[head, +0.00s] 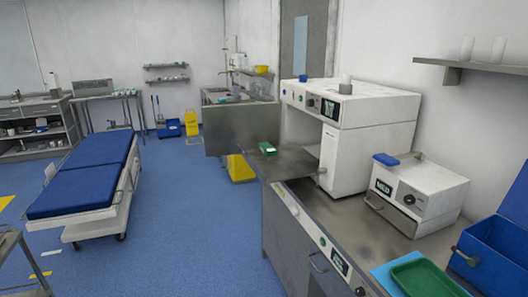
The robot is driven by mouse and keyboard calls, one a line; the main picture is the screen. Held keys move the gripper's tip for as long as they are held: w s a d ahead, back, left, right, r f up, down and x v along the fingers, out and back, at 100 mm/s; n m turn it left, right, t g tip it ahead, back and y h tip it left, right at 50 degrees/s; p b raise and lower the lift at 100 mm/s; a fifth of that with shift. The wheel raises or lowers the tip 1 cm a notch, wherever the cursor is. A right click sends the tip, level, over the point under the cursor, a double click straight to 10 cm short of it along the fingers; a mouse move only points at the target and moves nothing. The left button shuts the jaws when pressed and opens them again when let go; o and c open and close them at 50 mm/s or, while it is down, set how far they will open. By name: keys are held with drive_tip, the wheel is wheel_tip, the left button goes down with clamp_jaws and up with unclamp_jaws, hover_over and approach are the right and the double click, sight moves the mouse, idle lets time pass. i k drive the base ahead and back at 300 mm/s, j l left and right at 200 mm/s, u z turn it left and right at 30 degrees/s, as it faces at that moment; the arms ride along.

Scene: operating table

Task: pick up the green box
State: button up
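A small green box (267,149) sits near the left end of a flat dark metal shelf (290,166), which extends from the front of the large white machine (347,112). A larger green tray (421,279) lies at the bottom right, on a light blue sheet on the counter. My gripper is not in view.
An open metal door panel (238,128) stands behind the green box. A smaller white device (418,190) and a blue open bin (495,255) stand on the steel counter (347,222). A blue bed (84,178) is at left; the blue floor (190,235) between is clear.

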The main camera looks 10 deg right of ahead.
sight(266, 150)
drive_tip(key=i+l+u, duration=0.1)
drive_tip(key=i+u, duration=0.35)
drive_tip(key=i, duration=2.4)
